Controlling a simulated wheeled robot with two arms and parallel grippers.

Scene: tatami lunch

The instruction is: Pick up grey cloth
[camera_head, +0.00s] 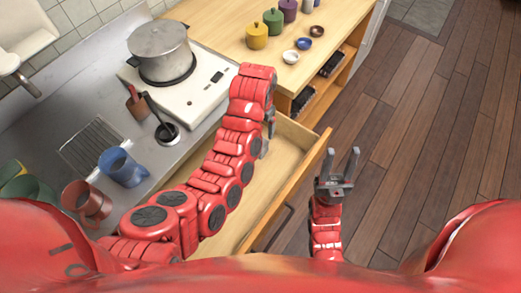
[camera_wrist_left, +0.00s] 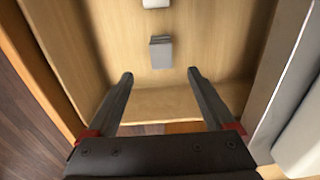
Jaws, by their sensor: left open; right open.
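A small grey folded cloth (camera_wrist_left: 161,52) lies on the floor of the open wooden drawer in the left wrist view. In the head view I cannot make it out; my left arm covers part of the drawer (camera_head: 296,190). My left gripper (camera_wrist_left: 160,74) is open and empty, pointing down into the drawer. Its fingertips show to the left and right of the cloth, apart from it; the height between them is hard to tell. In the head view my left gripper (camera_head: 267,140) is mostly hidden by its arm. My right gripper (camera_head: 339,168) is open and empty, outside the drawer over the floor.
A white object (camera_wrist_left: 156,3) lies in the drawer beyond the cloth. The drawer's side walls rise close around my left gripper. The wooden floor at right is clear.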

